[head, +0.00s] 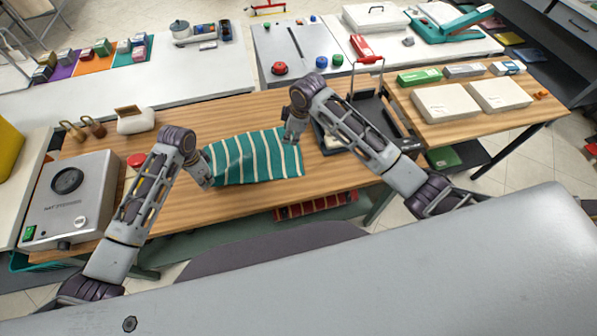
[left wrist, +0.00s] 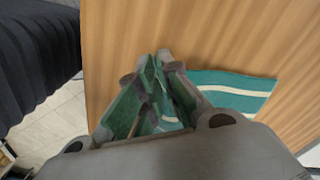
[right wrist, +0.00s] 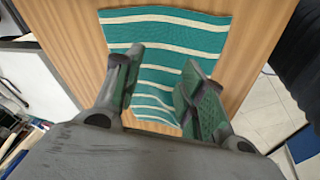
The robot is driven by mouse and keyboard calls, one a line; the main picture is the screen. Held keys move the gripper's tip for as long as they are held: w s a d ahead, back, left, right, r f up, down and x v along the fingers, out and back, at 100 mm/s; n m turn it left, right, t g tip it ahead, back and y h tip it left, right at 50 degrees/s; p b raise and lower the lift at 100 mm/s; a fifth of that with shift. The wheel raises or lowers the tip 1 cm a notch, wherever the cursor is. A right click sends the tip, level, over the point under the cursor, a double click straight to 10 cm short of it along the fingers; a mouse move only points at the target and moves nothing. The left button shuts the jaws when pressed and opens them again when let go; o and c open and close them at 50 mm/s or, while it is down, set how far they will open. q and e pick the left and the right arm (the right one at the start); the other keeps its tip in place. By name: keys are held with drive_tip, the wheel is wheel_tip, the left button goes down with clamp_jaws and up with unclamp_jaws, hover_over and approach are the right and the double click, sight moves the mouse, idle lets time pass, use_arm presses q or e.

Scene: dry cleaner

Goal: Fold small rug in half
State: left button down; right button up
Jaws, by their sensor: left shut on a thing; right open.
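The small rug (head: 255,158) is green with cream stripes and lies on the wooden table (head: 200,213). My left gripper (head: 203,172) is shut on the rug's left end, where the cloth looks raised. In the left wrist view, the fingers (left wrist: 155,100) close on green cloth, and more of the rug (left wrist: 232,90) lies flat beyond them. My right gripper (head: 292,137) is open above the rug's far right corner area. In the right wrist view, the rug (right wrist: 165,45) passes beneath the parted fingers (right wrist: 155,85), with no cloth seen gripped.
A grey machine (head: 72,195) stands at the left of the table. A white container (head: 135,120) is at the back left. A black tray (head: 375,112) stands right of the rug, under my right forearm. Bare wood lies in front of the rug.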

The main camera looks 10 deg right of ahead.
drive_tip(key=m+g+h, duration=0.1)
drive_tip(key=g+h, duration=0.1)
hover_over(299, 173)
drive_tip(key=w+a, duration=0.1)
drive_tip(key=w, duration=0.1)
wheel_tip(299, 173, down, 3)
drive_tip(key=shift+s+d+m+g, duration=0.4)
drive_tip(key=shift+s+d+m, duration=0.1)
drive_tip(key=shift+s+m, duration=0.35)
drive_tip(key=shift+f, duration=0.1)
drive_tip(key=shift+f, duration=4.85)
drive_tip(key=shift+s+f, duration=0.1)
clamp_jaws()
